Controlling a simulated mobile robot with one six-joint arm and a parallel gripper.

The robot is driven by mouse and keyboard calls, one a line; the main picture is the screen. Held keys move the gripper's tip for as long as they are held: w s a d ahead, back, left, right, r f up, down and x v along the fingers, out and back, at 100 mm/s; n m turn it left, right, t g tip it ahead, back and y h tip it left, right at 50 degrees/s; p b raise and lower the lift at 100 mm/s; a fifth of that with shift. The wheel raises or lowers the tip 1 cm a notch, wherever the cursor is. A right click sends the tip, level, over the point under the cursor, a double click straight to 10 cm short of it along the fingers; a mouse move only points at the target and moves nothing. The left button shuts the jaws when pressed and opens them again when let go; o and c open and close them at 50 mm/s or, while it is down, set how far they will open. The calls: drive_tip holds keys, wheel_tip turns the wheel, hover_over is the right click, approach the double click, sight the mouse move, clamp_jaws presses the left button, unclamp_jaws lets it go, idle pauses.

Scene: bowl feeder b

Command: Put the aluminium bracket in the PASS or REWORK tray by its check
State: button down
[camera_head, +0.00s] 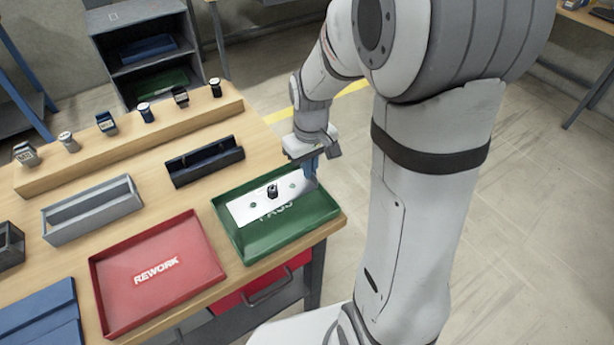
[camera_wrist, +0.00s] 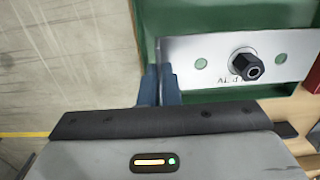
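The aluminium bracket (camera_head: 240,211) is a pale flat plate with a dark hex fitting on it and green showing through its holes. It lies within the green PASS tray (camera_head: 288,240), partly covering the lettering; I cannot tell if it fully rests on the floor. My gripper (camera_head: 311,170) is at its right end. In the wrist view the bracket (camera_wrist: 215,72) shows faint "AL" lettering. The blue fingers of my gripper (camera_wrist: 159,88) are close together around its near end edge, beside the tray wall (camera_wrist: 148,30). The red REWORK tray (camera_head: 190,283) is empty.
Behind the trays stand a grey open box (camera_head: 92,211) and a black holder (camera_head: 205,162). A wooden ledge (camera_head: 130,146) carries several small parts. A blue panel (camera_head: 40,315) lies at front left. The bench edge is just right of the PASS tray.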

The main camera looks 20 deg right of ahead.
sight(310, 181)
wheel_tip(310, 181, down, 3)
drive_tip(key=shift+s+a+f, duration=0.1)
drive_tip(key=shift+f, duration=0.05)
drive_tip(key=shift+f+b, duration=0.55)
drive_tip(key=shift+f, duration=0.05)
drive_tip(key=c, duration=1.7)
unclamp_jaws()
drive_tip(key=shift+o, duration=0.3)
drive_tip(key=shift+r, duration=0.1)
